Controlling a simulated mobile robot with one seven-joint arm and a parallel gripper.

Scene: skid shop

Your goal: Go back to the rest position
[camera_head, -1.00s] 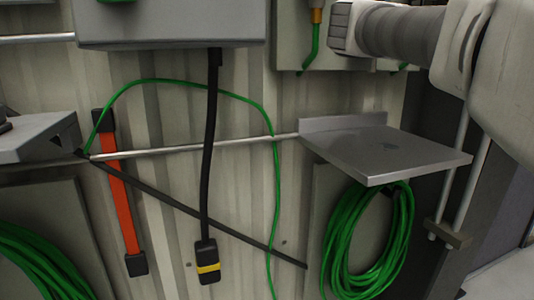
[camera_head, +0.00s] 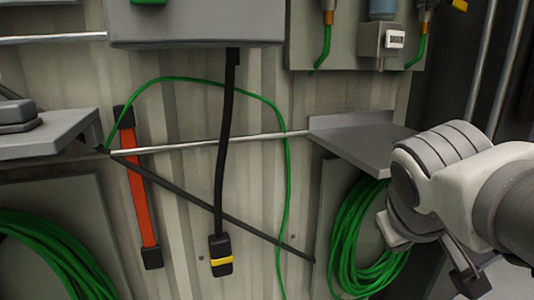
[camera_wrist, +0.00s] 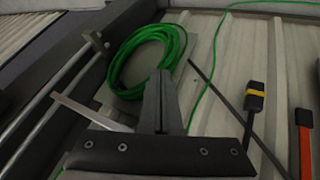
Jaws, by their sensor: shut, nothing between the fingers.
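My gripper (camera_wrist: 160,85) shows in the wrist view with its two dark fingers together and nothing between them. It points at the wall side, just in front of the coiled green hose (camera_wrist: 146,58) in that picture. In the head view my arm comes in from the right and covers part of the grey metal shelf (camera_head: 360,138) and of the green coil (camera_head: 350,235). I cannot make out the fingertips clearly in the head view.
A black cable with a yellow-banded plug (camera_head: 221,257) hangs from a grey box (camera_head: 195,22). A red bar (camera_head: 139,195) is on the wall. Another shelf (camera_head: 45,138) juts out at left, above a second green coil (camera_head: 45,250). Metal pipes (camera_head: 509,60) stand at right.

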